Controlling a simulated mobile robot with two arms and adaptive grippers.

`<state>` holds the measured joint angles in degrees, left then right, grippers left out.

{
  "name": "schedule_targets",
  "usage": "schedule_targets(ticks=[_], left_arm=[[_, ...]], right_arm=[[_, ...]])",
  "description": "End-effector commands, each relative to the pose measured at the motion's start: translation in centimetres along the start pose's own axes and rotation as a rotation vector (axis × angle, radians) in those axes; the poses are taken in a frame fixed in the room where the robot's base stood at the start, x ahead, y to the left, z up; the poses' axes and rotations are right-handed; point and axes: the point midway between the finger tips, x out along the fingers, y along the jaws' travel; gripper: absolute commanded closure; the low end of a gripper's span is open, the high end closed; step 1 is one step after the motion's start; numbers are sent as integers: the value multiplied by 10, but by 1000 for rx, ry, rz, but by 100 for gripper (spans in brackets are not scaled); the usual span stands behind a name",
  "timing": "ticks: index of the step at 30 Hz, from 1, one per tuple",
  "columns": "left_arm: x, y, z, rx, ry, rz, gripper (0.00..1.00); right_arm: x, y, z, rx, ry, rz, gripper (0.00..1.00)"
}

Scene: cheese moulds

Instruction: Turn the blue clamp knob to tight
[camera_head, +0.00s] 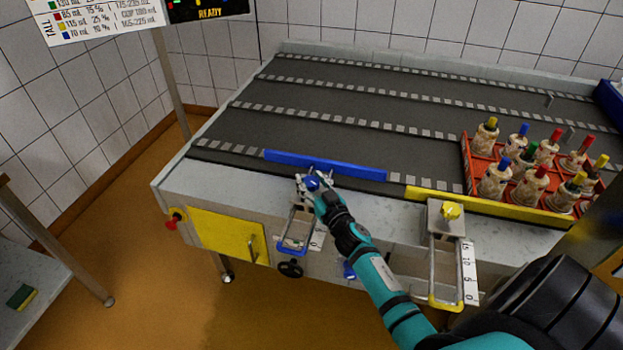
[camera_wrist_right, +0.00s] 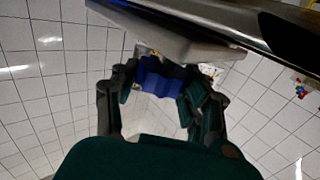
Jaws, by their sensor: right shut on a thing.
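The blue clamp knob (camera_head: 312,183) sits on top of the left clamp at the conveyor table's front edge. My right gripper (camera_head: 316,184) is at the knob, with its fingers on either side of it. In the right wrist view, the blue knob (camera_wrist_right: 160,78) shows between the two fingers of my right gripper (camera_wrist_right: 158,92), which is shut on it. The knob's marks and how far it is turned cannot be made out. My left gripper is not in view.
A blue rail (camera_head: 325,165) lies just behind the knob. A red crate (camera_head: 467,170) of bottles with coloured tops stands at the right. The dark conveyor (camera_head: 350,105) is otherwise clear.

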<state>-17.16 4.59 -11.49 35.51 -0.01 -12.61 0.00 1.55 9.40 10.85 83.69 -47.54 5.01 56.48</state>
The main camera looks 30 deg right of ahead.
Motion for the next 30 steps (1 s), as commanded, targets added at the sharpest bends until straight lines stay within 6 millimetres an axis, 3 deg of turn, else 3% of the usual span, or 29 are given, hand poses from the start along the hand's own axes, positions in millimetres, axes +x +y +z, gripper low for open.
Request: schedule_targets(ticks=[12,30], left_arm=[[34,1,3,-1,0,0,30],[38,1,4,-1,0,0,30]], right_arm=[[0,-1,3,2,3,226,87],[0,0,-1,-5,4,269,87]])
